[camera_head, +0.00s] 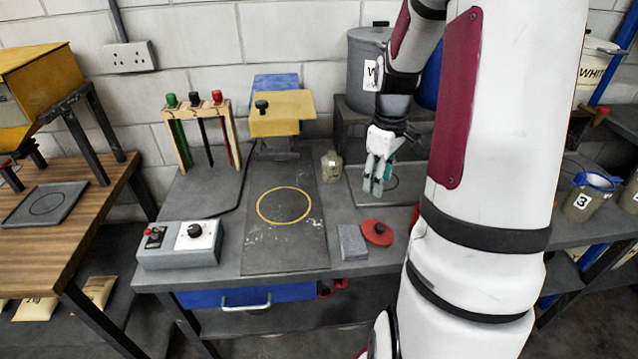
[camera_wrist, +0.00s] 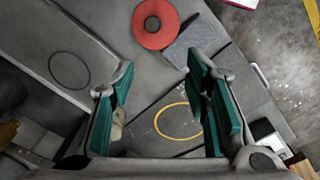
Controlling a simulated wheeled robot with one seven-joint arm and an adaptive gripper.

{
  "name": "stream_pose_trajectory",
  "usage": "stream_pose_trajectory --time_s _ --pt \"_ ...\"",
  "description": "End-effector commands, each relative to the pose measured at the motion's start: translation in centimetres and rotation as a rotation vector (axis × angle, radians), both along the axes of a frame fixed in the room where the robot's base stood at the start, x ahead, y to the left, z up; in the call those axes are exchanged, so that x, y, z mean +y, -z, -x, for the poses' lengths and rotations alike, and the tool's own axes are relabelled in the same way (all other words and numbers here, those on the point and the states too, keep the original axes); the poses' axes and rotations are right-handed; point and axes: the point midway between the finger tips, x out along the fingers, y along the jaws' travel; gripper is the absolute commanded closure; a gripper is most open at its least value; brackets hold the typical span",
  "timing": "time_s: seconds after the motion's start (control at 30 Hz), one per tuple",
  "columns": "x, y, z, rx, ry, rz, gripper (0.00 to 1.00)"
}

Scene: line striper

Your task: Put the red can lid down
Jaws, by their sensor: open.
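The red can lid (camera_head: 377,233) lies flat on the grey bench near its front edge, black knob upward. It also shows in the wrist view (camera_wrist: 166,34), beyond my fingertips. My gripper (camera_head: 377,187) is open and empty above the bench, behind the lid in the head view and apart from it. In the wrist view its green-padded fingers (camera_wrist: 160,95) are spread wide with nothing between the pads.
A grey block (camera_head: 352,242) sits right beside the lid. A dark mat with a yellow ring (camera_head: 285,205) lies to the left. A small bottle (camera_head: 331,166) stands behind. A control box (camera_head: 178,244) and a brush rack (camera_head: 203,135) stand farther left.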

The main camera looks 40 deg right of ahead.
Motion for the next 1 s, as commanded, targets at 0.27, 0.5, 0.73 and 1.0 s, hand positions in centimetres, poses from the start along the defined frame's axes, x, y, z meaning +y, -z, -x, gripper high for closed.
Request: stream_pose_trajectory --time_s 0.27,0.5,0.73,1.0 --pt "10.5 -9.4 -1.1 -0.131 0.054 0.078 0.57" --pt "19.4 -15.0 1.8 -0.278 0.118 0.069 0.57" --pt "25.7 -17.8 6.4 -0.409 0.171 -0.006 0.57" --pt "28.4 -18.4 9.5 -0.471 0.207 -0.077 0.57"
